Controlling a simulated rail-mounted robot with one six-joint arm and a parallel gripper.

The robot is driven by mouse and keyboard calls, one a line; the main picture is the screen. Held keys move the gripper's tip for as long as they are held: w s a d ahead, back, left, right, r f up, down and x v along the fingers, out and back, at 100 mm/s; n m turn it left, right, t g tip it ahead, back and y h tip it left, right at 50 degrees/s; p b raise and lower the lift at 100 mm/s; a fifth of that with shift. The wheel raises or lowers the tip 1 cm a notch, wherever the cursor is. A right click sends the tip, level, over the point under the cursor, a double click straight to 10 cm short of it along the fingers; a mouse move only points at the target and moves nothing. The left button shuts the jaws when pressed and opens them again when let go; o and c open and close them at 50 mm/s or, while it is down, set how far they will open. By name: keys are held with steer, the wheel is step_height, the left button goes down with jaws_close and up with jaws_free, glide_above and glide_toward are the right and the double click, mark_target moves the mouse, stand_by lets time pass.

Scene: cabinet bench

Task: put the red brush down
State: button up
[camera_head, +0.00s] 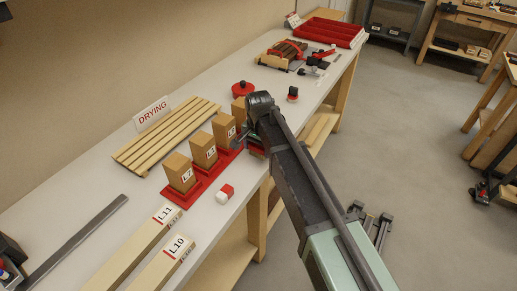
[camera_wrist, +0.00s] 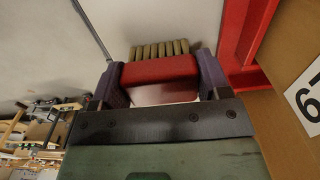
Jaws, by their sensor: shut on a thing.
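The red brush (camera_wrist: 160,70) is held between the two fingers of my gripper (camera_wrist: 162,85) in the wrist view. Its tan bristles (camera_wrist: 160,48) point away from my palm, toward a pale surface. I cannot tell whether the bristles touch that surface. In the head view my arm reaches over the front edge of the bench (camera_head: 75,190), beside the row of wooden blocks. There the arm hides most of the gripper and brush.
Labelled wooden blocks (camera_head: 204,150) stand on red bases close to the gripper; one block (camera_wrist: 300,60) shows in the wrist view. A red-and-white object (camera_head: 225,193) lies near the bench edge. A slatted rack (camera_head: 165,133) lies by the DRYING sign (camera_head: 152,112).

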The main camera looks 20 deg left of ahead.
steer(key=o, duration=0.9)
steer(key=shift+r, duration=0.1)
step_height(320, 180, up, 12)
steer(key=p, duration=1.2)
steer(key=s+d+n, duration=0.1)
steer(key=s+d, duration=0.3)
steer(key=d, duration=0.8)
steer(key=s+d+n, duration=0.1)
steer(key=s+d, duration=0.4)
steer(key=d, duration=0.8)
steer(key=s+d, duration=0.5)
steer(key=d, duration=0.7)
steer(key=shift+s+d+n, duration=0.15)
steer(key=shift+s+n, duration=0.05)
steer(key=shift+n, duration=0.2)
